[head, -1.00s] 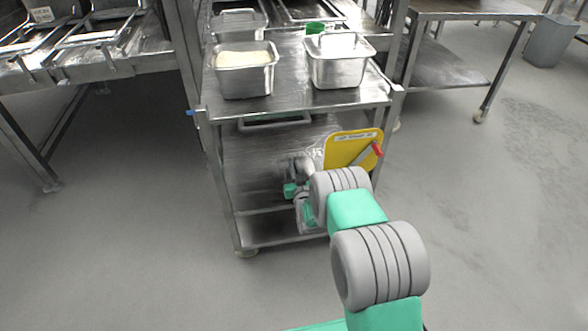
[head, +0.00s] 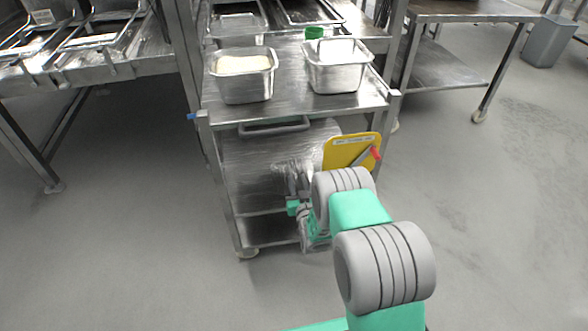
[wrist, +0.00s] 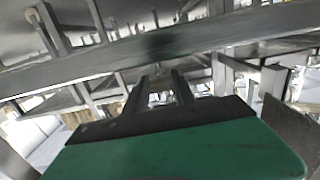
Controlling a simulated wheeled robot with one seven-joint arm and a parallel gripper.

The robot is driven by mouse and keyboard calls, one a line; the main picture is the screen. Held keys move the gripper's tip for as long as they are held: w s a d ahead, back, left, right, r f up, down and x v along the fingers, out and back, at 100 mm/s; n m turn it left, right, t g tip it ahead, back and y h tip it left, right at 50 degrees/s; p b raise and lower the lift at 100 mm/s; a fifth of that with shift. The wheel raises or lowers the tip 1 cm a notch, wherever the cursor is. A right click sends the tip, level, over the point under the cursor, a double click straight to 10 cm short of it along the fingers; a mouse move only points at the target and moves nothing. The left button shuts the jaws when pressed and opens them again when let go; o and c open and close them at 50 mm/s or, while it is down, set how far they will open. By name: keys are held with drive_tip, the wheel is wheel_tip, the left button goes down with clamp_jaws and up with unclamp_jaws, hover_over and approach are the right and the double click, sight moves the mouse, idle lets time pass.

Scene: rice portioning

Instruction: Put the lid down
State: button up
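In the head view, two steel pans stand on the top of a steel cart (head: 290,105). The left pan (head: 243,85) holds pale rice and is uncovered. The right pan (head: 337,76) has something whitish inside its rim. I cannot clearly make out a separate lid. My gripper (wrist: 160,88) shows in the wrist view as two dark fingers with a gap between them; nothing is clearly held there. In the head view, my arm reaches low in front of the cart, below its top, and my fingertips are hard to see.
A green-capped item (head: 314,33) stands behind the right pan. Steel counters stand left and right. A grey bin (head: 549,40) is far right. The floor around the cart is clear.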

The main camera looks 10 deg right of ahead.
drive_tip(key=s, duration=0.3)
drive_tip(key=s+p, duration=0.1)
drive_tip(key=shift+s+d+r, duration=0.15)
drive_tip(key=shift+s+r, duration=0.15)
drive_tip(key=shift+s, duration=0.1)
drive_tip(key=shift+r, duration=0.15)
drive_tip(key=w+r+g, duration=0.1)
drive_tip(key=r, duration=0.1)
drive_tip(key=w+r+g, duration=0.1)
drive_tip(key=w, duration=0.1)
drive_tip(key=shift+a+r, duration=0.2)
drive_tip(key=shift+r, duration=0.15)
drive_tip(key=s+r+g, duration=0.9)
drive_tip(key=s+r, duration=0.4)
drive_tip(key=s, duration=0.1)
drive_tip(key=s+r+g, duration=0.2)
drive_tip(key=s, duration=0.7)
drive_tip(key=s+r+g, duration=0.1)
drive_tip(key=s+g, duration=0.1)
drive_tip(key=s, duration=0.8)
drive_tip(key=shift+r, duration=0.4)
drive_tip(key=shift+a, duration=0.15)
